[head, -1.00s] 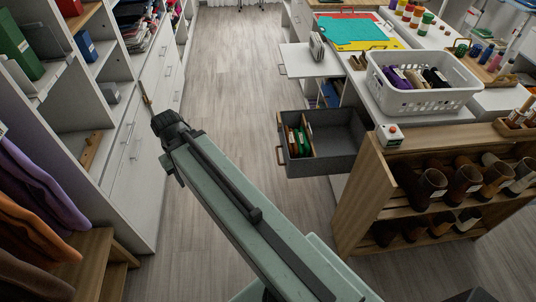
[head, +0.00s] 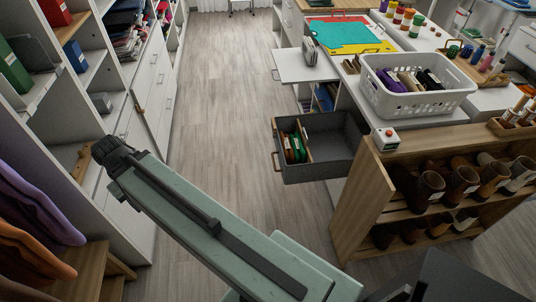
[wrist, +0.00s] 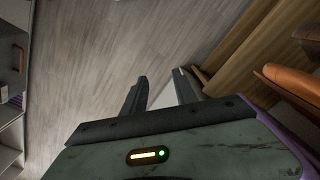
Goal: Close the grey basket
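The grey basket (head: 351,139) is a dark grey pull-out bin at mid-right in the head view. It stands pulled out from the left side of the white counter, over the floor. A brown handle (head: 276,161) is on its left front. Green and brown items (head: 295,147) stand in its left part; the rest looks empty. In the wrist view, my gripper (wrist: 160,83) is open and empty, its fingers apart with floor between them. A dark grey panel with a brown handle (wrist: 19,59) at the left edge there may be the basket's front. My gripper is apart from it.
A white shelf (head: 305,67) sticks out beyond the basket. A wooden shoe rack (head: 361,200) stands nearer, right of it. A white crate (head: 420,101) is on the counter. Cubby shelving with purple clothes (head: 35,205) lines the left. The floor (head: 225,100) between is clear.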

